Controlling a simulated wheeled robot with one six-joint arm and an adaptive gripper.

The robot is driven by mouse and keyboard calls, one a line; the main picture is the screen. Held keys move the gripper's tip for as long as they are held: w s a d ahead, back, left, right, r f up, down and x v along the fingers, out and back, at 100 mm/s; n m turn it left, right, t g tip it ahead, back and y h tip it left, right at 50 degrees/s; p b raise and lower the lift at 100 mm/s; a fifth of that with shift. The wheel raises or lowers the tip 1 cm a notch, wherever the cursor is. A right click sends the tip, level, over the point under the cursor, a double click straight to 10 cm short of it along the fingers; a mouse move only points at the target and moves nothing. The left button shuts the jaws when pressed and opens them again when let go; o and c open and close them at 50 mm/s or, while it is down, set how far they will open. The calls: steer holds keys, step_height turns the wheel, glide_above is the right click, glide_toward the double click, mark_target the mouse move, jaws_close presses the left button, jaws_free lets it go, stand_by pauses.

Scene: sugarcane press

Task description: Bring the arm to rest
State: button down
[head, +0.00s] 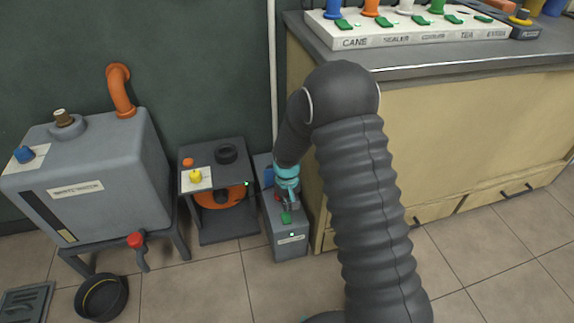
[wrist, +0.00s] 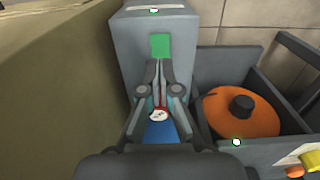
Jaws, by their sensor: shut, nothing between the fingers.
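My gripper (wrist: 159,88) is shut and empty in the wrist view. It hangs over a narrow grey box (wrist: 156,22) with a green switch (wrist: 161,46) on its top. The fingertips point toward the green switch; I cannot tell whether they touch the box. In the head view my arm bends down to the gripper (head: 288,203) above the same grey box (head: 290,249), between the cabinet and a small machine. The green switch (head: 286,217) shows just below the gripper. Red and blue parts on the box are partly hidden behind the gripper.
A cabinet (head: 450,130) stands close on the right, with a labelled switch panel (head: 420,38) on top. A small machine with an orange disc (wrist: 240,112) stands beside the box. A grey tank (head: 95,165) is at left, with a black pan (head: 102,297) on the floor.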

steer(key=shift+s, duration=0.1)
steer(key=s+d+g, duration=0.2)
steer(key=s, duration=0.3)
steer(key=s+d+r+m+t, duration=0.1)
steer(key=s+d+r, duration=0.4)
steer(key=r, duration=0.6)
steer(key=s+d+r+m+t, duration=0.1)
steer(key=s+d+r+t, duration=0.3)
steer(key=s+r, duration=0.6)
steer(key=s+d+r+m+t, duration=0.1)
steer(key=s+d+r, duration=0.4)
steer(key=r, duration=0.8)
steer(key=shift+s+d+r+t, duration=0.35)
steer(key=shift+s+t, duration=0.45)
steer(key=shift+s, duration=0.7)
